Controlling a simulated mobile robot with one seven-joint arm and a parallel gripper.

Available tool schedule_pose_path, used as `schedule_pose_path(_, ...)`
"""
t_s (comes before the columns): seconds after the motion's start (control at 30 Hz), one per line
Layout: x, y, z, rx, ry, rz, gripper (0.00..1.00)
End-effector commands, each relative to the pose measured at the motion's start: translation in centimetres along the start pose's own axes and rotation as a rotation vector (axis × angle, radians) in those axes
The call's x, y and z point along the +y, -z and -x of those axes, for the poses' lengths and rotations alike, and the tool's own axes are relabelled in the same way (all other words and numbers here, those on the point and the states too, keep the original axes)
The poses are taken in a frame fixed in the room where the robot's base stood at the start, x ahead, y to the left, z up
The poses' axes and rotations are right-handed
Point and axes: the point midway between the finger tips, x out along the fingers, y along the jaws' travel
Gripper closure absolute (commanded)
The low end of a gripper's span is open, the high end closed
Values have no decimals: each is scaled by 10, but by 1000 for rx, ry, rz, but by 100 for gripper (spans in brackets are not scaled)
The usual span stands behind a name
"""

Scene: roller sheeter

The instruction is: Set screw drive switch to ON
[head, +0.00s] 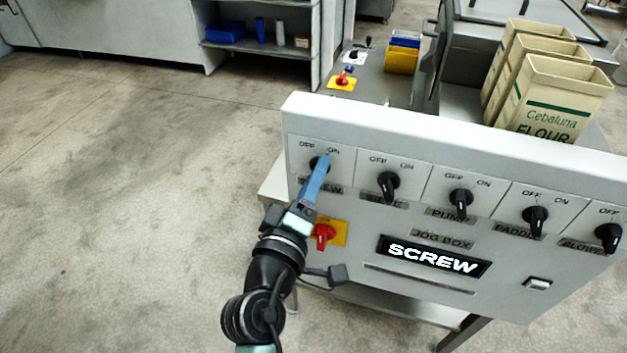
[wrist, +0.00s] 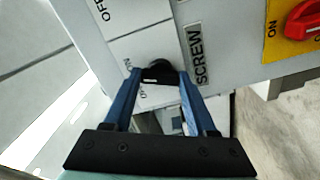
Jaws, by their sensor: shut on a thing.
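The screw drive switch is a black rotary knob (wrist: 158,70) at the left end of the switch panel, with OFF and ON printed above it and a SCREW label (wrist: 198,53) below. In the head view my gripper (head: 319,163) reaches the knob, and its blue finger covers most of it. In the wrist view my gripper (wrist: 160,74) has its two blue fingers on either side of the knob, shut on it. A pale mark shows on the knob's lower edge there. Which position it points to cannot be told clearly.
Several like black knobs, such as the neighbouring one (head: 388,185), run to the right along the grey panel (head: 350,122). A red switch on a yellow plate (head: 325,235) sits just below my gripper. Flour boxes (head: 553,95) stand behind. The floor at left is clear.

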Motion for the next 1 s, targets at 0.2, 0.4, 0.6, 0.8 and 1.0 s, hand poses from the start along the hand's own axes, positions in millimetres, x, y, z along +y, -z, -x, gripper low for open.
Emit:
schedule_pose_path(0.2, -1, 0, 0, -1, 2, -8, 98)
schedule_pose_path(0.4, -1, 0, 0, -1, 2, -8, 34)
schedule_pose_path(0.6, 0, 0, 0, -1, 2, -6, 12)
schedule_pose_path(0.8, 0, 0, 1, 0, 1, -5, 12)
schedule_pose_path(1.0, -2, 0, 18, 0, 3, -5, 12)
